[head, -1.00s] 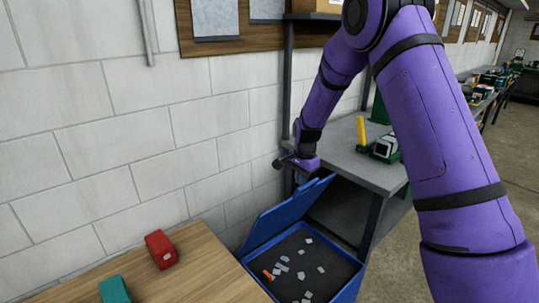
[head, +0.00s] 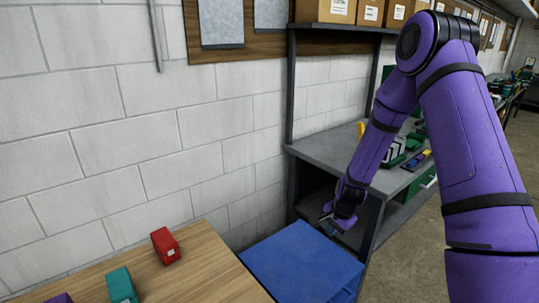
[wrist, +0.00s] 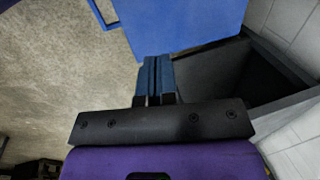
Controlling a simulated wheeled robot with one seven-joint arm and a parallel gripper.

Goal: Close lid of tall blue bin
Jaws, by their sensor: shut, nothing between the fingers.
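The tall blue bin's lid (head: 300,262) lies flat over the top of the bin in the head view, and the bin's inside is hidden. The blue lid also shows at the top of the wrist view (wrist: 180,22). My gripper (head: 331,222) is at the lid's far right edge, just above or beside it. In the wrist view my gripper (wrist: 158,62) has its fingers together with nothing between them, and the tips are close to the blue edge. I cannot tell whether they touch it.
A wooden table (head: 205,262) with a red block (head: 165,246) and a teal block (head: 120,287) stands left of the bin. A grey shelf unit (head: 330,150) stands behind the bin, against the block wall (head: 130,120). Open floor (head: 420,240) lies to the right.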

